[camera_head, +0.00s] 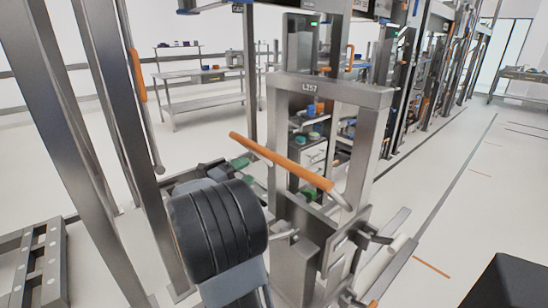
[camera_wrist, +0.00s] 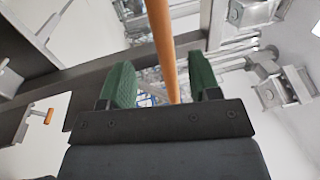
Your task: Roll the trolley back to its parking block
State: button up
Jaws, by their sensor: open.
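My gripper (camera_wrist: 163,86) is open, with green pads on both sides. In the wrist view an orange bar (camera_wrist: 162,40) runs from the top edge down to the space between the pads. No pad is seen closed on it; whether either touches it is unclear. In the head view my dark wrist hides most of the gripper. I cannot identify the parking block.
Metal posts (camera_head: 118,130) stand close at the left, and a low grey slotted platform (camera_head: 38,262) lies at lower left. Shelves and a metal workbench (camera_head: 205,75) stand behind. Clear floor with a dark line (camera_head: 450,190) and short orange strips (camera_head: 432,267) lies to the right.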

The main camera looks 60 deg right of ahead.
jog(key=x, duration=1.1)
jog(key=shift+d+r, duration=0.2)
jog(key=shift+d, duration=0.15)
jog(key=shift+c, duration=0.2)
grip_shut()
